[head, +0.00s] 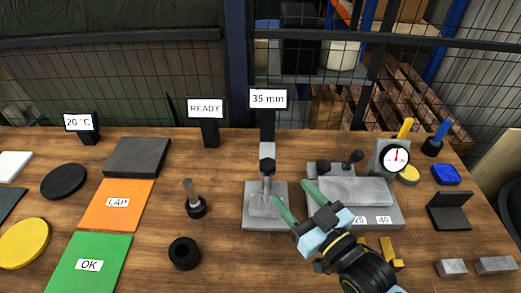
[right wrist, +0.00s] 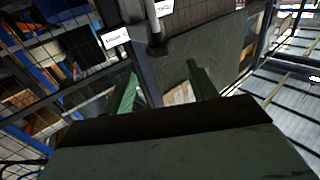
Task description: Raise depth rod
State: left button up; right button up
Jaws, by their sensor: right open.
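A depth gauge stand (head: 252,213) with a grey base stands at the middle of the bench, below the "35 mm" display (head: 268,99). A slim upright rod (head: 267,182) with a dark knob (head: 267,165) rises above the base. My right gripper (head: 291,193) is open, with green fingers pointing up and left, just right of the rod. I see nothing between the fingers. In the right wrist view both fingers show apart (right wrist: 160,85); a pale rod with a dark end (right wrist: 157,48) appears beyond them. My left gripper is not in view.
A grey fixture (head: 345,190) with a dial gauge (head: 396,158) stands close right of my gripper. A dark ring (head: 184,253) and an upright pin (head: 195,205) stand left. Orange (head: 112,218) and green (head: 75,275) mats lie further left. A wire fence closes the back.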

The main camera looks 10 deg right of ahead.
aim_at(263, 160)
jog(key=x, duration=0.4)
jog(key=shift+a+r, duration=0.1)
jog(key=x, duration=0.7)
jog(key=shift+w+a, duration=0.1)
jog(key=shift+w, duration=0.4)
jog(key=shift+c, duration=0.3)
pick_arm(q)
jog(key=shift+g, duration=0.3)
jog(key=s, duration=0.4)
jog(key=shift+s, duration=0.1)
pick_arm(e)
grip_shut()
